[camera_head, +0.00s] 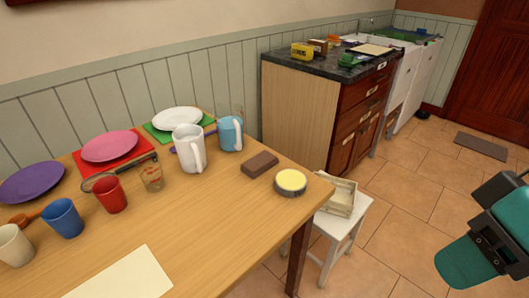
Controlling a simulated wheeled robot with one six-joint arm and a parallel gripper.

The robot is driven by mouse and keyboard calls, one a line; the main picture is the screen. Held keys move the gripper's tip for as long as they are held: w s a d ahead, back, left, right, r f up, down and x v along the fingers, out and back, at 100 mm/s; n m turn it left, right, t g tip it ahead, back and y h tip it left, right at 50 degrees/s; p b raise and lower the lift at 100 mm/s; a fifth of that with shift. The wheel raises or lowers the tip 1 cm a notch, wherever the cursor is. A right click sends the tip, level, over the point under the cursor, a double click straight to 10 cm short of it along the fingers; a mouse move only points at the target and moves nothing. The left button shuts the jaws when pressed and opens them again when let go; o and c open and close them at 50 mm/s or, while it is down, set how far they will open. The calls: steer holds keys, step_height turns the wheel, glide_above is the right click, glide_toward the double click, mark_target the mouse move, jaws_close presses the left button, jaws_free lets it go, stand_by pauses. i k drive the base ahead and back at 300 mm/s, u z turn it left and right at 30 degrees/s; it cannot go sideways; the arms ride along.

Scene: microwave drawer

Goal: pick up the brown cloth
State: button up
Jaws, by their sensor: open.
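A small brown block-shaped thing (260,164), which may be the folded brown cloth, lies flat near the right end of the wooden table (205,235). It sits left of a round tin with a yellow top (291,182), with a small gap between them. Its top and front side show, and nothing covers it. Teal and black parts of my arm show at the right edge, well to the right of the table. I make out no fingertips there, and my gripper is not in view.
The white mug (189,148) and blue mug (230,133) stand behind the brown thing. Plates, cups and a sieve fill the table's left. A white stool with a basket (342,198) stands beside the table's right end. A brown mat (481,146) lies on the otherwise open tiled floor.

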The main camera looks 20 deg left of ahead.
mark_target(260, 163)
steer(key=u, duration=0.35)
steer(key=i, duration=0.6)
steer(key=u, duration=1)
steer(key=i, duration=0.35)
steer(key=u, duration=0.4)
